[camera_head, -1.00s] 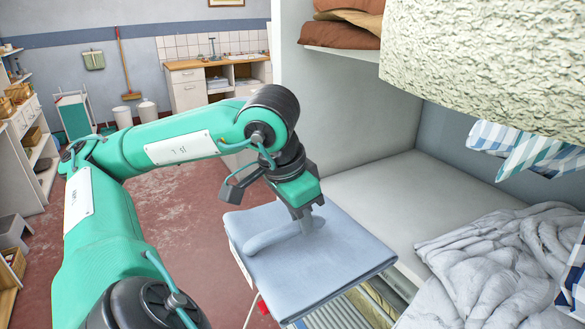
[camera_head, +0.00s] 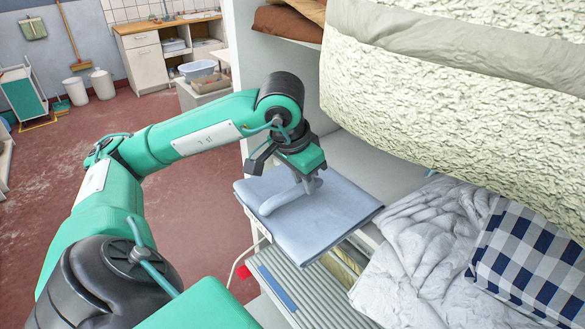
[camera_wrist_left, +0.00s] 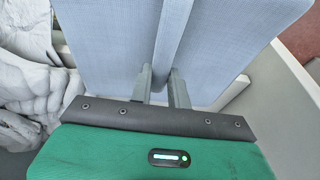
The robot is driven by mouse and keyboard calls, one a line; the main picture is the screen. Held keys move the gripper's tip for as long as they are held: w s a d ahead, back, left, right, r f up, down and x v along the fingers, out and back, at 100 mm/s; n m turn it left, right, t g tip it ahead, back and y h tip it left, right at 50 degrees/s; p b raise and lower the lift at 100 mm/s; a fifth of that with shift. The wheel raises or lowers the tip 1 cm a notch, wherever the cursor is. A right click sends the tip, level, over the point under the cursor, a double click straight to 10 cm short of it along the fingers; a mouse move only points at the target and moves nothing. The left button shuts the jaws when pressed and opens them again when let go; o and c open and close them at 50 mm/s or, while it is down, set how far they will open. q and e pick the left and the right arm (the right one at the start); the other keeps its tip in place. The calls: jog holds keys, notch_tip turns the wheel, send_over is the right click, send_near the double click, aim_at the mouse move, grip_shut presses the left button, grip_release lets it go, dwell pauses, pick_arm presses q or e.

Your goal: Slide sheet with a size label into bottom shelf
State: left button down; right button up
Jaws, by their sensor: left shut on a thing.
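A folded light blue sheet (camera_head: 335,225) is held roughly flat in front of the white shelf unit. My left gripper (camera_head: 311,184) is shut on a raised fold of the sheet, from above. In the left wrist view, the two fingers (camera_wrist_left: 161,84) pinch this fold, and the sheet (camera_wrist_left: 110,45) spreads to both sides. The bottom shelf (camera_head: 375,165) shows as a pale surface behind the sheet, mostly covered by the large roll. My right gripper is not in view.
A large cream textured roll (camera_head: 430,95) overhangs the right side. A crumpled grey cloth (camera_head: 425,245) and a blue checked cloth (camera_head: 535,260) lie at right. Brown folded fabrics (camera_head: 288,22) sit on the upper shelf. A slatted grey surface (camera_head: 325,300) is below the sheet.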

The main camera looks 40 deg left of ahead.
aim_at(339, 173)
pick_arm(q)
jog(key=w, duration=0.5)
jog(key=shift+d+r, duration=0.1)
jog(key=shift+d, duration=0.25)
jog(key=shift+w+d+p, duration=0.15)
jog(key=shift+w, duration=0.85)
jog(key=shift+w+d+p, duration=0.15)
jog(key=shift+w, duration=0.85)
jog(key=w, duration=0.4)
jog(key=shift+d, duration=0.3)
jog(key=shift+w+d, duration=0.2)
jog(key=shift+w, duration=1.4)
jog(key=shift+w+d, duration=0.25)
jog(key=shift+w, duration=1.35)
jog(key=shift+w+d, duration=0.2)
jog(key=shift+w, duration=1.4)
jog(key=shift+w+d+f, duration=0.1)
jog(key=shift+w+f, duration=0.15)
jog(key=shift+w, duration=0.25)
jog(key=shift+w+d+f, duration=0.1)
jog(key=shift+w+f, duration=0.15)
jog(key=shift+w, duration=0.25)
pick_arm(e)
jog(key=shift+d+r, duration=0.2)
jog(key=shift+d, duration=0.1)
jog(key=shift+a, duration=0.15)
